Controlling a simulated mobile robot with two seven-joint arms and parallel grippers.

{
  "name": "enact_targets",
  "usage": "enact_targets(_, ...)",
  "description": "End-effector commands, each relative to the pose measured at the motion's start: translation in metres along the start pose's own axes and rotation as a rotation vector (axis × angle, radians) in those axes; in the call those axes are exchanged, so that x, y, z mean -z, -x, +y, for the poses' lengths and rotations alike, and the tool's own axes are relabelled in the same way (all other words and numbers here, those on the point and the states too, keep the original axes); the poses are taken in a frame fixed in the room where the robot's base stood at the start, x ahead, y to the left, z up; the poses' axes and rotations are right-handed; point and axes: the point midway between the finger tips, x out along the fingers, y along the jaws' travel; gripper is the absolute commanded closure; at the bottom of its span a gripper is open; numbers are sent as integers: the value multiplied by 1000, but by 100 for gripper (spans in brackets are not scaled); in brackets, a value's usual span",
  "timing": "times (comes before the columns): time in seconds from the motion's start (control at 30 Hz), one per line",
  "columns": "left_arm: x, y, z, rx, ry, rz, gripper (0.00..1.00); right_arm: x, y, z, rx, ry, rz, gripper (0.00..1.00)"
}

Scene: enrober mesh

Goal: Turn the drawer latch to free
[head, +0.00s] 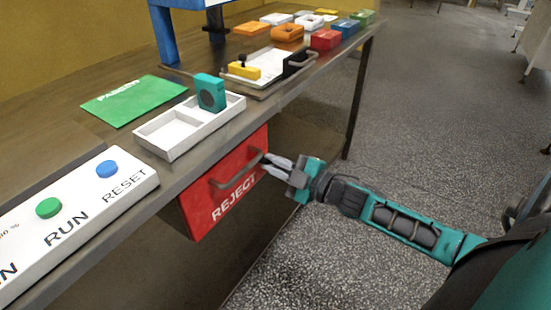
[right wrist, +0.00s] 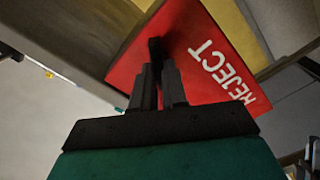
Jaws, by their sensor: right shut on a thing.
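The red drawer (head: 200,212) marked REJECT sits under the bench edge, with a grey bar handle (head: 232,174) across its face. My right gripper (head: 267,161) is at the right end of this face, close beside the handle's end. In the right wrist view its two dark fingers (right wrist: 158,72) are shut on a small dark piece, which looks like the drawer latch (right wrist: 154,47). The fingers hide much of it, and I cannot tell how far it is turned. The drawer's red face (right wrist: 190,75) lies just behind the fingertips. My left gripper is not in view.
On the bench above are a white divided tray (head: 172,140) with a teal block (head: 210,92), a green card (head: 128,101) and a white RUN/RESET button panel (head: 85,215). A metal tray (head: 262,82) and several coloured blocks stand farther back.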

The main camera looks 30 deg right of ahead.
Motion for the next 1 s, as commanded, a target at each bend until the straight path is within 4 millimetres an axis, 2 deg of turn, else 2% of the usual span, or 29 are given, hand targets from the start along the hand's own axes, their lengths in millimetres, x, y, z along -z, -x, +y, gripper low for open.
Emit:
enact_targets(0.5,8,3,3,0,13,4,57,0,0,-4,0,449,1,100)
enact_targets(0.7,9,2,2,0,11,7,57,0,0,-4,1,563,2,100)
enact_targets(1.0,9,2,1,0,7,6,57,-1,0,-5,0,644,2,100)
